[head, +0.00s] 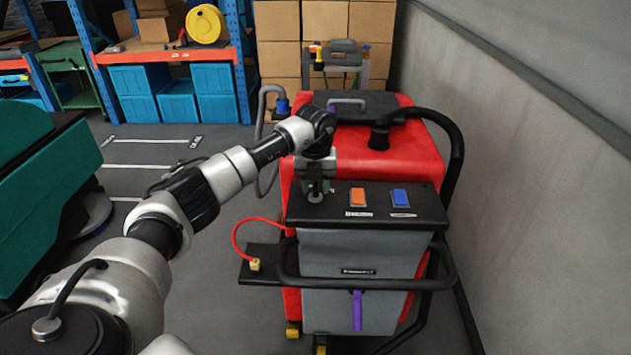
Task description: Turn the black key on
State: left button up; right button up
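My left gripper (316,190) points down over the left end of the black control panel (420,212) on the red scrubber machine (385,158). Its fingertips are at or just above the panel surface; I cannot tell if they touch. The black key is not clearly seen; the gripper covers that end of the panel. A small dark round part shows at the fingertips, and I cannot tell whether it is key or finger. The finger gap is too small to read. An orange switch (357,197) and a blue switch (400,197) sit right of the gripper. My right gripper is not in view.
A black handle bar (360,284) runs around the grey front of the machine. A red cable (240,232) loops at its left. A grey wall (540,160) stands close on the right. A teal machine (50,195) is at left, with open floor between.

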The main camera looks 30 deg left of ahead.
pick_arm(q)
jog(key=shift+f, duration=0.35)
grip_shut()
